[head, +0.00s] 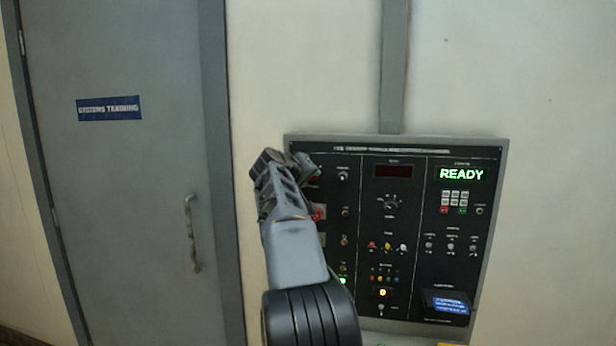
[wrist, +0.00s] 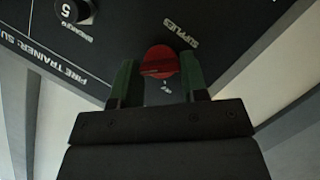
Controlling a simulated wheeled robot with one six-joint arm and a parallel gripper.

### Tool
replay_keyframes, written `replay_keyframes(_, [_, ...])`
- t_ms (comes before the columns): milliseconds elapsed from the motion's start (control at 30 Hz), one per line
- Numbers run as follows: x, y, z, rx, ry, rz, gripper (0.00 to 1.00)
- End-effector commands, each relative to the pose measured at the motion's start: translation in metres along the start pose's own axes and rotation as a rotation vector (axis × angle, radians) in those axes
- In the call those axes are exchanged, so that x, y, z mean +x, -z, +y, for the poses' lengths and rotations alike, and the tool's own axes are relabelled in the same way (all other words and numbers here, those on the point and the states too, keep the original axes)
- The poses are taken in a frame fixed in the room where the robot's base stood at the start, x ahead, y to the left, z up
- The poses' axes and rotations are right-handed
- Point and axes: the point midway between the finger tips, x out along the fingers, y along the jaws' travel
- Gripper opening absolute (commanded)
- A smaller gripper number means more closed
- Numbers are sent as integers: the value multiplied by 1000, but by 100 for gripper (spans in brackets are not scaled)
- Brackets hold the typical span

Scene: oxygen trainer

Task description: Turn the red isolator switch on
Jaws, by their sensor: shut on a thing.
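The red isolator switch (wrist: 160,62) is a round red knob with a raised grip bar, near the "SUPPLIES" lettering in the wrist view. My gripper (wrist: 158,82) has one finger on each side of the knob and is shut on it. The grip bar lies roughly across the wrist picture, and a small "OFF" label shows just below the knob. In the head view, my gripper (head: 306,170) is at the upper left of the black panel (head: 410,168), and my arm hides most of the switch there.
The panel carries a green "READY" display (head: 461,175), a dark red display (head: 394,171), a selector knob (head: 391,201) and several small switches and lamps. A black knob (wrist: 75,10) is near the switch. A grey door (head: 130,200) stands to the left.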

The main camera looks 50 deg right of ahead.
Motion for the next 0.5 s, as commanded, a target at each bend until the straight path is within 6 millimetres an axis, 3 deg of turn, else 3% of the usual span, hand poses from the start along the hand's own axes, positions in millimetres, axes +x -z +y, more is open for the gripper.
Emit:
replay_keyframes(33, [1, -1, -2, 0, 3, -3, 17])
replay_keyframes(67, [1, -1, -2, 0, 3, -3, 42])
replay_keyframes(100, [1, -1, -2, -1, 3, -3, 46])
replay_keyframes(300, [1, -1, -1, -1, 1, -2, 65])
replay_keyframes(500, [0, -1, 0, -1, 0, -2, 66])
